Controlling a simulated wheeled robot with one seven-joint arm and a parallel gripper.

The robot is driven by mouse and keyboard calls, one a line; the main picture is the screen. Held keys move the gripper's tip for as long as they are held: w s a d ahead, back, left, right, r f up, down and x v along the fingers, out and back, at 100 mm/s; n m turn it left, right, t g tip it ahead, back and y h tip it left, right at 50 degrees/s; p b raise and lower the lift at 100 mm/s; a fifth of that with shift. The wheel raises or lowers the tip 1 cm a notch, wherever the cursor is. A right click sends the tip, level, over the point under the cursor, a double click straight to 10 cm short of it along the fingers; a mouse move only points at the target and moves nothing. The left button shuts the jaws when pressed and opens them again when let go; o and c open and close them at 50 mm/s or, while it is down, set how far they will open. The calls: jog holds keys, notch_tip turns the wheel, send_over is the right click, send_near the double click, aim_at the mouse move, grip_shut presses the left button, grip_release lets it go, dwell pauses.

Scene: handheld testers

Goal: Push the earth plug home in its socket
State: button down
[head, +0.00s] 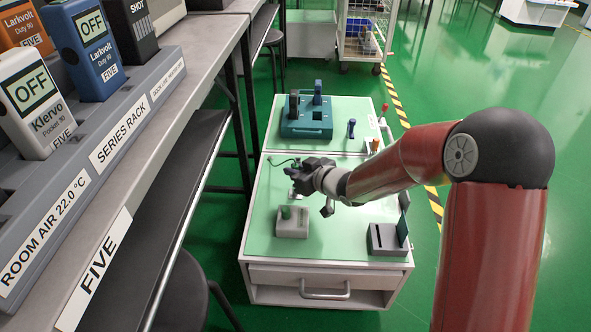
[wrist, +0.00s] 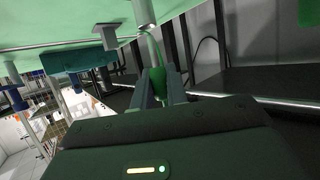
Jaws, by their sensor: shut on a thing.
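The earth plug is most likely the green piece (wrist: 158,80) between my fingers in the wrist view. My gripper (wrist: 161,88) is shut on it. In the head view my gripper (head: 297,177) is above the green top of the cabinet, and the held piece is too small there to make out. In the wrist view a grey metal cylinder (wrist: 145,12) is beyond the fingertips, apart from the green piece. I cannot tell whether it is the socket; no socket opening shows.
On the cabinet top (head: 345,235) stand a grey block (head: 292,228) with a green upright piece, a grey holder (head: 384,238) at the right and a teal holder (head: 306,126) behind. The bench with the tester rack (head: 100,140) lies left.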

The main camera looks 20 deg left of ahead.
jog(key=shift+f+b, duration=1)
jog(key=shift+f, duration=0.9)
jog(key=c, duration=1.3)
grip_release()
jog(key=p+v, duration=0.1)
jog(key=v, duration=0.5)
jog(key=shift+s+d+r+p, duration=0.1)
jog(key=shift+d+r+p, duration=0.1)
jog(key=shift+d+p, duration=0.1)
jog(key=shift+s+d+r, duration=0.1)
jog(key=shift+s+d, duration=0.25)
jog(key=shift+d, duration=0.05)
